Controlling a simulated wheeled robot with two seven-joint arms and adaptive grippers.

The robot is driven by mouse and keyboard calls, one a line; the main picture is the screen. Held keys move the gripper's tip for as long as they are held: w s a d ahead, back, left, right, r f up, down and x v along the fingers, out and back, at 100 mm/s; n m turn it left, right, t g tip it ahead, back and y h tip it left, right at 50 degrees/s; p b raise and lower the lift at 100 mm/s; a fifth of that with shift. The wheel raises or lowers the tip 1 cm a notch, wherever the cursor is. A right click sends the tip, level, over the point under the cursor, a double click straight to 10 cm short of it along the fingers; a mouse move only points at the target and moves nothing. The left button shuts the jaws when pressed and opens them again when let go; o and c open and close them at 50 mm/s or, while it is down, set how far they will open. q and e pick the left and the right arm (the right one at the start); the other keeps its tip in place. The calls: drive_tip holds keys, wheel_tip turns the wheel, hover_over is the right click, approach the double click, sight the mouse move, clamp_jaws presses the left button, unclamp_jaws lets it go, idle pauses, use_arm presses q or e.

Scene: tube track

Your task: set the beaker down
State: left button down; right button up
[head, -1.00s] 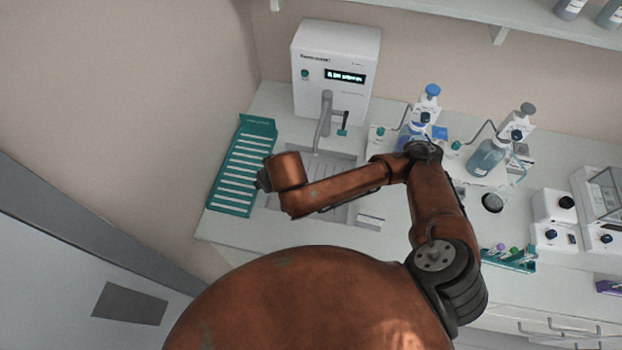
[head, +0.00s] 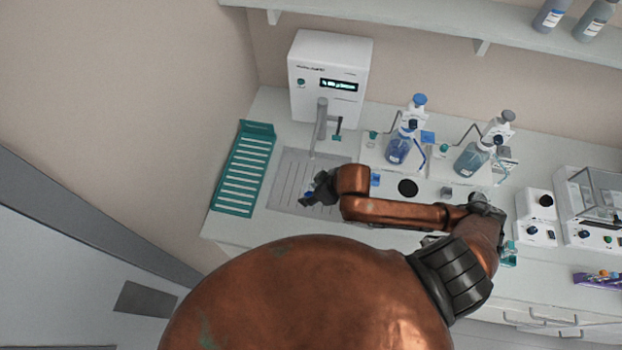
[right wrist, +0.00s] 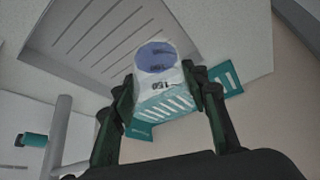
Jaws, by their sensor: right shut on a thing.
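My right gripper (head: 312,194) is over the slotted grey sink tray (head: 286,182) in the head view. In the right wrist view its two dark fingers (right wrist: 160,100) are shut around a clear beaker (right wrist: 162,86) with blue liquid and dark volume marks. The beaker is mostly hidden by the gripper in the head view, where only a little blue shows. The slotted tray also shows in the right wrist view (right wrist: 75,30). I cannot tell whether the beaker touches the tray. My left gripper is out of view.
A white dispenser unit (head: 328,75) with a grey tap (head: 318,128) stands behind the tray. A teal slotted rack (head: 243,170) lies left of it. Blue bottles (head: 398,148) on white stands, a dark round pad (head: 408,188) and white instruments (head: 536,215) stand to the right.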

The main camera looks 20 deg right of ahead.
drive_tip(key=w+d+f, duration=0.1)
drive_tip(key=w+f, duration=0.1)
drive_tip(key=w, duration=0.1)
drive_tip(key=w+d+f, duration=0.2)
drive_tip(key=w+f, duration=0.1)
drive_tip(key=w, duration=0.1)
drive_tip(key=w+d+f+p, duration=0.1)
drive_tip(key=w+d+f, duration=0.1)
drive_tip(key=w+f, duration=0.1)
drive_tip(key=shift+w+d+f, duration=0.2)
drive_tip(key=shift+w+f, duration=0.05)
drive_tip(key=shift+w, duration=0.25)
drive_tip(key=shift+w+d+f, duration=0.2)
drive_tip(key=shift+w+f, duration=0.15)
drive_tip(key=shift+f, duration=0.1)
drive_tip(key=shift+f+p, duration=0.3)
drive_tip(key=shift+f, duration=1.3)
drive_tip(key=o, duration=1)
drive_tip(key=shift+f, duration=0.1)
drive_tip(key=v, duration=1.2)
